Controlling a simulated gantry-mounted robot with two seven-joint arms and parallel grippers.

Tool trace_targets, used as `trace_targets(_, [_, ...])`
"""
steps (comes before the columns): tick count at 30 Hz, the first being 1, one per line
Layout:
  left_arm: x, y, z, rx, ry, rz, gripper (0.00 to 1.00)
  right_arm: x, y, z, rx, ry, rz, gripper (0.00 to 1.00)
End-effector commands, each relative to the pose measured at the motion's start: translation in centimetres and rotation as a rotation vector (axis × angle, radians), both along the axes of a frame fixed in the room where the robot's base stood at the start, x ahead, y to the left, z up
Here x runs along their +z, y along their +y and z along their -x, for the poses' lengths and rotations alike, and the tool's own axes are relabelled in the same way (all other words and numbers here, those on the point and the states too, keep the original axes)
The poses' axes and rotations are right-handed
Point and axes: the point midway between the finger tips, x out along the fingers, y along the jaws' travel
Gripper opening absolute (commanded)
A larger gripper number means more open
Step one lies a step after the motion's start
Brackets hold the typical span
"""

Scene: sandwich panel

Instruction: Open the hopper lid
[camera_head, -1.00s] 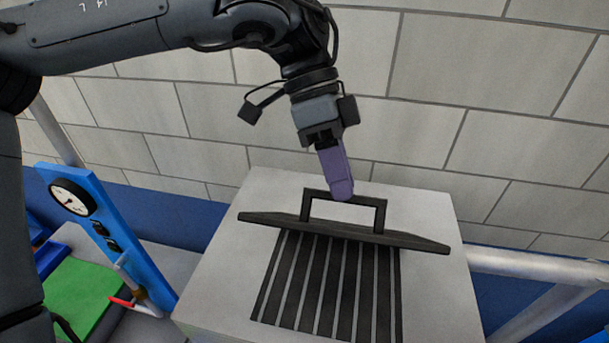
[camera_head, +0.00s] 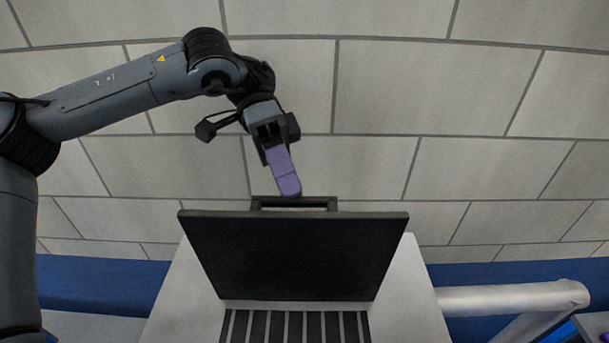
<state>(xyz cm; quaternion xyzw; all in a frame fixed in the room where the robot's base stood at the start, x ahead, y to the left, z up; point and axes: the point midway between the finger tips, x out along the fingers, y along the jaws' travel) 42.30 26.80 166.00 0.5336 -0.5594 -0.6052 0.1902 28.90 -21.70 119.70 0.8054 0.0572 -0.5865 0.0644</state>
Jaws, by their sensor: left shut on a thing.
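The hopper lid (camera_head: 295,257) is a dark panel, tilted up steeply with its broad face toward me. Its dark handle (camera_head: 325,203) stands along the lid's top edge. Below the lid, the hopper's dark slatted grate (camera_head: 296,328) shows in the top of the pale hopper body (camera_head: 405,285). The lower part of the grate is cut off by the picture's bottom edge.
A tiled wall (camera_head: 430,90) stands behind the hopper, with a blue band along its foot. A pale horizontal pipe (camera_head: 510,297) runs to the right of the hopper. A bit of blue equipment (camera_head: 560,333) shows at the bottom right.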

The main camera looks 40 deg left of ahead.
Motion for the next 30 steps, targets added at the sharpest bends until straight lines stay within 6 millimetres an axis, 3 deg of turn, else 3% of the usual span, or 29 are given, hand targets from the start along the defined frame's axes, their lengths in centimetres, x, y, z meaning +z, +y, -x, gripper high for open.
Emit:
trace_targets(1, [-1.72,0.21,-0.04,0.009,0.026,-0.012,0.00,-0.14,0.04,-0.01,-0.001,0.000,-0.001,0.00])
trace_targets(14, [-1.90,0.55,-0.02,0.013,0.035,-0.005,0.00,0.00,0.28,-0.18,-0.005,-0.004,-0.011,0.00])
trace_targets(15, [-1.90,0.55,-0.02,0.013,0.035,-0.005,0.19,0.00,0.29,-0.18,-0.006,-0.004,-0.011,0.00])
trace_targets(19, [-1.86,0.55,-0.03,0.014,0.034,-0.005,0.39,0.08,0.36,-0.26,-0.006,-0.006,-0.013,0.00])
trace_targets(30, [-1.55,0.59,-0.07,0.015,0.031,-0.003,0.39,0.17,0.20,-0.24,-0.002,-0.006,-0.006,0.00])
